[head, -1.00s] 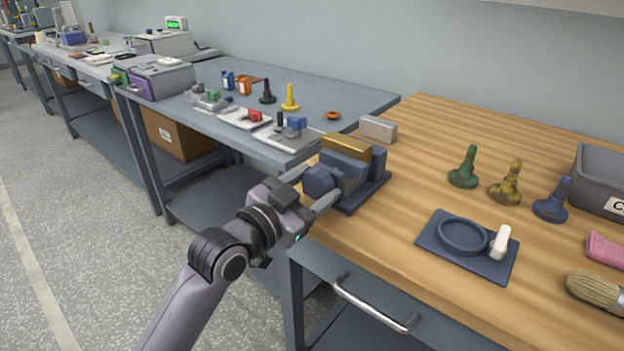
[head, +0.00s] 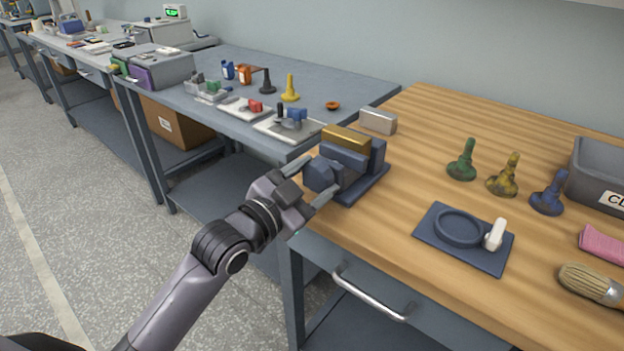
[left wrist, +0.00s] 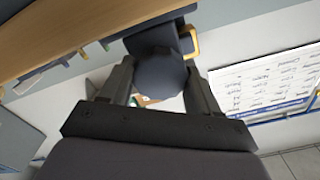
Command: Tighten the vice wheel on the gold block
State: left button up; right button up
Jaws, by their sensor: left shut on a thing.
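The dark blue vice (head: 356,188) stands at the left corner of the wooden bench. The gold block (head: 346,137) sits upright between its jaws. The faceted vice wheel (head: 318,174) is on the side facing my arm. My left gripper (head: 310,184) is shut on the wheel, one finger on each side. In the left wrist view the wheel (left wrist: 160,78) lies between the two fingers (left wrist: 158,92), and a strip of the gold block (left wrist: 190,42) shows behind it. My right gripper is not in view.
A pale metal block (head: 378,121) stands just behind the vice. A blue tray with a ring (head: 465,238), several chess-like pieces and a brush (head: 590,283) lie to the right. The grey bench (head: 355,88) adjoins at the left.

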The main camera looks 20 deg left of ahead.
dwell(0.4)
pick_arm(q)
jog(key=o, duration=1)
jog(key=shift+o, duration=0.2)
jog(key=v, duration=0.7)
